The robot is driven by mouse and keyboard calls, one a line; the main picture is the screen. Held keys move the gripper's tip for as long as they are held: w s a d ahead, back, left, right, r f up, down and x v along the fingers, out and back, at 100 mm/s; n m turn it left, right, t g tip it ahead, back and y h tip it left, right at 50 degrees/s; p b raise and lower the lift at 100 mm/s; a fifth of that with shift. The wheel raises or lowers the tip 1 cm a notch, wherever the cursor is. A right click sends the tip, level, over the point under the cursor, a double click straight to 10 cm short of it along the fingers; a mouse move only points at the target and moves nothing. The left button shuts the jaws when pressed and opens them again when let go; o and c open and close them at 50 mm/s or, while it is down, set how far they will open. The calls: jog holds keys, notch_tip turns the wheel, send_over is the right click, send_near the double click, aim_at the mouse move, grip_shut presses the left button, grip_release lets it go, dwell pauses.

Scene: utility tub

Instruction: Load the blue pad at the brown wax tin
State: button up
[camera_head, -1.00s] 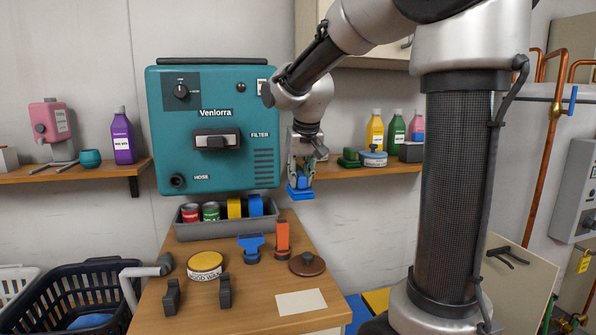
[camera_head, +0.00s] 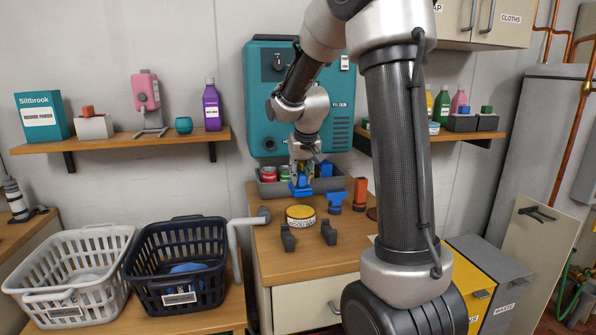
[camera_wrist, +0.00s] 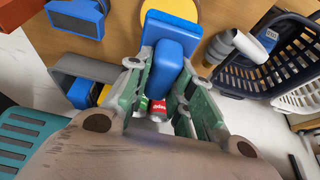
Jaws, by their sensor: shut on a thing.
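My gripper (camera_head: 302,172) is shut on a blue pad (camera_head: 301,189), holding it by its block-like handle with the flat blue face pointing away from the fingers. The pad also shows in the wrist view (camera_wrist: 170,28), clamped between the green fingers (camera_wrist: 160,95). The open wax tin (camera_head: 300,217), with a yellow-brown top and a label on its side, stands on the wooden table. The pad is above and behind it in the head view, apart from it. In the wrist view the tin (camera_wrist: 187,8) is partly hidden behind the pad.
A blue scraper-like tool (camera_head: 335,202) and an orange one (camera_head: 360,192) stand right of the tin. Two dark posts (camera_head: 329,233) stand in front. A grey tray (camera_head: 266,189) with cans is behind. Baskets (camera_head: 178,262) are at left. The table's front (camera_head: 310,262) is clear.

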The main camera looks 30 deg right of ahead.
aim_at(300, 194)
jog(key=shift+f, duration=2.9)
jog(key=shift+f, duration=0.55)
jog(key=shift+r, duration=0.1)
jog(key=shift+r, duration=3.45)
